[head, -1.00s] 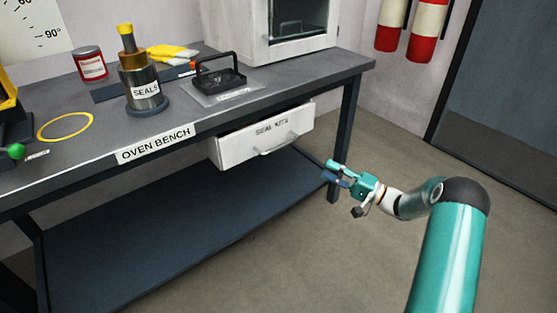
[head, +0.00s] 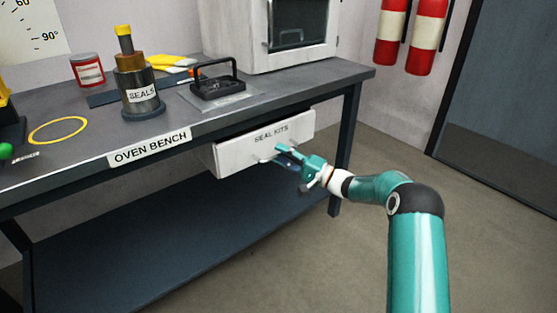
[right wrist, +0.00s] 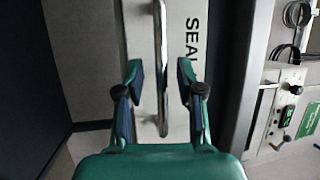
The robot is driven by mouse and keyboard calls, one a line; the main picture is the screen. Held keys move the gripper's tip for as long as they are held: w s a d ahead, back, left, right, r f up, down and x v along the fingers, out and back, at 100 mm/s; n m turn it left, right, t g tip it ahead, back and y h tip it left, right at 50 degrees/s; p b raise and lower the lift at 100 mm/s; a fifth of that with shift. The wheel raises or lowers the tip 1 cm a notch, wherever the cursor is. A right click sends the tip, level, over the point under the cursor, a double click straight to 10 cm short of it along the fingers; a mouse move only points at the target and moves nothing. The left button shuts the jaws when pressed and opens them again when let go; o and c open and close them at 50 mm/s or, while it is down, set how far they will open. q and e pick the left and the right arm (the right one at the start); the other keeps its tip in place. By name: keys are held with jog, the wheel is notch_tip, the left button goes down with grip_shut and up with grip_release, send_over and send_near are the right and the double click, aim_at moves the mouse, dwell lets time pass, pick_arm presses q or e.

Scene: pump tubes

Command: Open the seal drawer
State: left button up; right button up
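The white seal drawer (head: 235,155), lettered SEAL KITS, hangs under the bench top and stands partly out from the bench. Its metal bar handle (right wrist: 160,65) runs between the two fingers of my right gripper (right wrist: 159,75) in the right wrist view. The fingers are apart, with a gap on each side of the bar. In the head view my right gripper (head: 283,156) is at the drawer front and hides part of the handle. My left gripper is not in view.
The oven bench (head: 60,170) carries a seals post (head: 142,95), a black-handled tray (head: 218,82), a yellow ring (head: 58,130) and a white oven (head: 240,40). A bench leg (head: 345,140) stands right of the drawer. The floor (head: 300,270) in front is clear.

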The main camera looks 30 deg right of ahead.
jog(key=shift+w+a, duration=0.1)
jog(key=shift+w, duration=0.1)
grip_shut()
